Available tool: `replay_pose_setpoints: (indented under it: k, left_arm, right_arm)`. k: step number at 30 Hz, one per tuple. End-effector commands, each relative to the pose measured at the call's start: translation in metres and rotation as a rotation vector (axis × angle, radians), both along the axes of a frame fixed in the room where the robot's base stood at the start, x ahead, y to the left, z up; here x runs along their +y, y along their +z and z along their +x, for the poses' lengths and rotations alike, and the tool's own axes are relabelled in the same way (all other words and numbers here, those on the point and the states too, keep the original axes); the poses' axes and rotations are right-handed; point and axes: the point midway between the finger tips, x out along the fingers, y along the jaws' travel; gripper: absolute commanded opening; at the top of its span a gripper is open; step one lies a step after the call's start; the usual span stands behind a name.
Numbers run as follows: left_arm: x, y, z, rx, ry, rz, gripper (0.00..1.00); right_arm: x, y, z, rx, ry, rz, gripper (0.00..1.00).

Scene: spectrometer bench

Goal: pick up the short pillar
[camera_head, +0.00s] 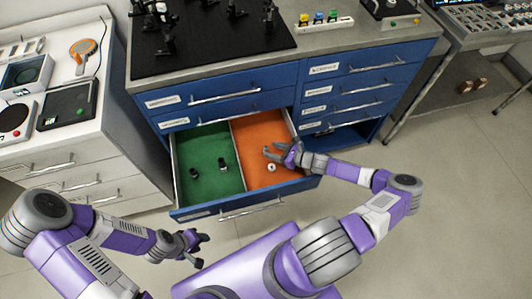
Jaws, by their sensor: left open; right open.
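A drawer (240,209) is pulled out of the blue cabinet. It has a green left compartment (205,142) and an orange right compartment (252,128). Two small dark cylinders are in the green part: a shorter one (194,172) at left and a taller one (222,164) nearer the middle. A small pale round part (271,168) lies in the orange part. I cannot tell for sure which is the short pillar. My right gripper (267,152) is open and empty over the orange part, just above the pale part in the picture. My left gripper (199,249) is open and empty in front of the drawer.
The cabinet top holds a black breadboard (215,50) with mounted optics and a rack of coloured-topped items (318,20). A white counter (85,135) with devices stands at left. The drawer walls and divider bound the compartments. Open floor lies at right.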

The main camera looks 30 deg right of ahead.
Motion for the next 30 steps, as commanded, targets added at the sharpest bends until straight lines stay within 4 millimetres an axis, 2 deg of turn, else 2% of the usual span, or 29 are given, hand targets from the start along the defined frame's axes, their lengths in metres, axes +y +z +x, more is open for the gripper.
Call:
replay_pose_setpoints:
  k: [8,15,24,25,30]
  left_arm:
    - [0.0,-0.007,0.0,0.0,0.0,0.0,0.43]
    - [0.0,-0.018,0.0,0.0,0.0,0.0,0.43]
    - [0.0,-0.019,0.0,0.0,0.0,0.0,0.43]
    - [0.0,-0.019,0.0,0.0,0.0,0.0,0.43]
    - [0.0,-0.019,0.0,0.0,0.0,0.0,0.43]
  right_arm:
    - [0.011,-0.008,0.019,-0.001,0.001,0.0,0.53]
    - [0.028,-0.022,0.046,-0.001,0.002,0.0,0.53]
    - [0.03,-0.023,0.051,0.0,0.0,0.0,0.53]
    - [0.03,-0.023,0.051,0.0,0.0,0.0,0.51]
    - [0.03,-0.023,0.051,0.0,0.0,0.0,0.25]
